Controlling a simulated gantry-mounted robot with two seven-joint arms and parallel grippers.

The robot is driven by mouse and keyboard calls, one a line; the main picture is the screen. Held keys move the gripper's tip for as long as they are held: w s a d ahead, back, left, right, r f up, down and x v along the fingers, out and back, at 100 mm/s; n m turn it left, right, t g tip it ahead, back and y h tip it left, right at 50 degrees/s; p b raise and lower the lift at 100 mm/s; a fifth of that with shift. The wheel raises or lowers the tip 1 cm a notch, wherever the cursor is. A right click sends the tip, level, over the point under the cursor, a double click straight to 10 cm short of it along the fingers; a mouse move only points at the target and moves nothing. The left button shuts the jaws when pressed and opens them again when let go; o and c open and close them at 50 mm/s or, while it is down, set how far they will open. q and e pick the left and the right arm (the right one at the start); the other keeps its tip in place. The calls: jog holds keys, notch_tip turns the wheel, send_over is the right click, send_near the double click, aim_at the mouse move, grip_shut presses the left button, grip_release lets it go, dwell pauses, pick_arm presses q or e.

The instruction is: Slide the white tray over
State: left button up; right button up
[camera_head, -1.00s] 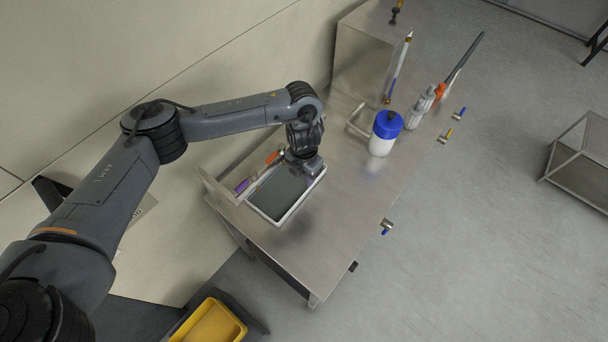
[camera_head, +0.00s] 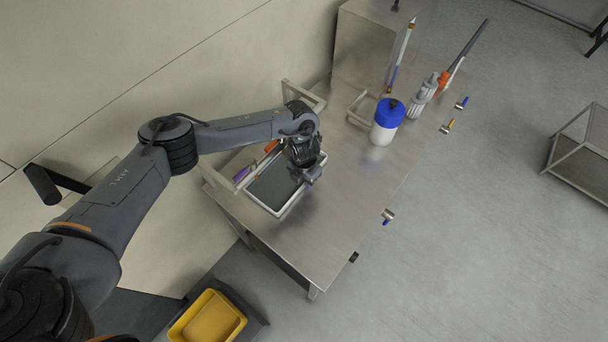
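The white tray (camera_head: 283,214) lies on the metal table near its left end. It has a white rim and a dark grey inner floor. My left gripper (camera_head: 308,177) is over the tray's right side, pointing down, close to the right rim. The wrist hides the tray's upper right part. I cannot tell whether the fingers touch the rim or whether they are open. My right gripper is not in view.
A purple-ended tool (camera_head: 241,174) and an orange-red one lie by the tray's far side. A blue-lidded white bottle (camera_head: 387,121) and grey bottles (camera_head: 418,104) stand to the right. The metal table (camera_head: 340,215) is clear in front. A yellow bin (camera_head: 208,320) stands below.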

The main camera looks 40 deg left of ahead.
pick_arm(q)
jog(key=shift+f, duration=0.45)
jog(key=shift+c, duration=0.3)
grip_shut()
dwell(1.0)
